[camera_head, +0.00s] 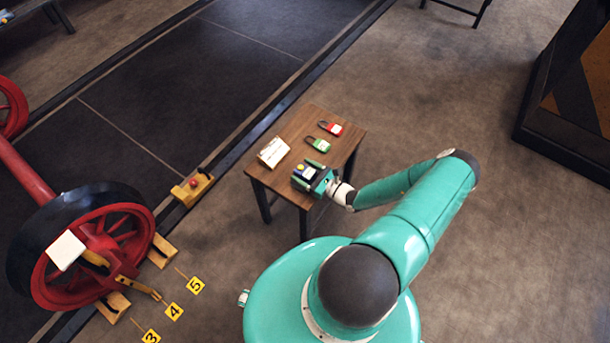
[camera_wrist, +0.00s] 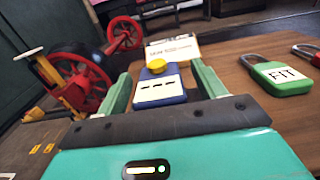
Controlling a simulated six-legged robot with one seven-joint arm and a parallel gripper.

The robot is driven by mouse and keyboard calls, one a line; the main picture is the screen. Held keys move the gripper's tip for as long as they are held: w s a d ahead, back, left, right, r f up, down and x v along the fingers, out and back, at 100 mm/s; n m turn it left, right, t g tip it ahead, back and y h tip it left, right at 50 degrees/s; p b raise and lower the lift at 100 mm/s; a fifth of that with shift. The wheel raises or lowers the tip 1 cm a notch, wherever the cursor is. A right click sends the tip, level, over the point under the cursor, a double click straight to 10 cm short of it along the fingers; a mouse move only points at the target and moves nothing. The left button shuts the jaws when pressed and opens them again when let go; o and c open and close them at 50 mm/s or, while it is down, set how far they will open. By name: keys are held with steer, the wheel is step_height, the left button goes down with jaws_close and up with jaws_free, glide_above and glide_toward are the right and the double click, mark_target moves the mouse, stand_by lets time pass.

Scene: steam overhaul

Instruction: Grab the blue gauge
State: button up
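The blue gauge (camera_wrist: 161,95) has a yellow knob on top and a white label with dark dashes. It rests on the small wooden table (camera_head: 340,150). In the head view, the gauge (camera_head: 301,174) is at the table's front, partly hidden by my gripper (camera_head: 306,171). In the wrist view, my gripper (camera_wrist: 160,75) has its two green fingers apart, one on each side of the gauge. The gauge is between them, and I see no clear grip on it.
A green padlock (camera_head: 318,144) marked FIT and a red padlock (camera_head: 331,128) lie farther back on the table. A white sign (camera_head: 273,152) stands at its left edge. A red wheel (camera_head: 95,255) with yellow chocks is at the left.

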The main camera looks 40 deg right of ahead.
steer(key=c, duration=1.3)
steer(key=shift+r, duration=0.1)
